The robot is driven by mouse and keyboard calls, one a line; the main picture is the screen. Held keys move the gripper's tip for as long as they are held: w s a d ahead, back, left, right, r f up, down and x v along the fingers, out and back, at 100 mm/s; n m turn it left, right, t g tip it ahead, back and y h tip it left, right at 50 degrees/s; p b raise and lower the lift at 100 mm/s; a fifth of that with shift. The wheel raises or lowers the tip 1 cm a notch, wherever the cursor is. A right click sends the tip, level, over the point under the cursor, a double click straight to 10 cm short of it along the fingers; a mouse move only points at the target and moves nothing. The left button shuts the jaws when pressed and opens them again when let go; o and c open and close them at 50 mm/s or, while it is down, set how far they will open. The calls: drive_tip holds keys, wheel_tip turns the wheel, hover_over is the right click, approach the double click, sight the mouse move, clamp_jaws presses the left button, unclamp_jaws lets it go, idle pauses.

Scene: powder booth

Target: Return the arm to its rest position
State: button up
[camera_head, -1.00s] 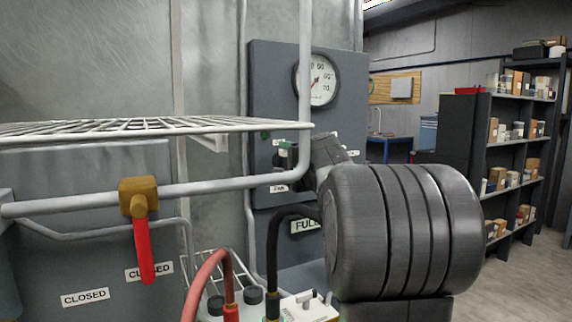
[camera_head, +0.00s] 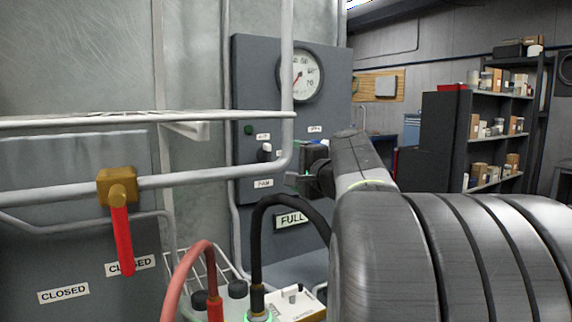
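My arm (camera_head: 385,240) fills the lower right of the head view, its ribbed grey housing close to the camera. My gripper (camera_head: 297,181) is a small dark shape at the arm's far end, in front of the grey control panel (camera_head: 335,85). It appears beside the FAN label and a switch. I cannot tell whether it touches the panel, and its fingers are too small to show open or shut.
A pipe (camera_head: 190,180) with a red-handled valve (camera_head: 121,235) crosses on the left, under a wire rack (camera_head: 60,121). Red (camera_head: 183,272) and black (camera_head: 256,235) hoses rise at the bottom centre. Shelves (camera_head: 490,130) stand at the back right, with open floor there.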

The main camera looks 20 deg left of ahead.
sight(268, 156)
drive_tip(key=shift+v, duration=0.9)
drive_tip(key=shift+w+a, duration=0.1)
drive_tip(key=p+x, duration=0.1)
drive_tip(key=x, duration=1.2)
drive_tip(key=shift+w+a, duration=0.2)
drive_tip(key=shift+a, duration=0.1)
drive_tip(key=shift+d, duration=0.1)
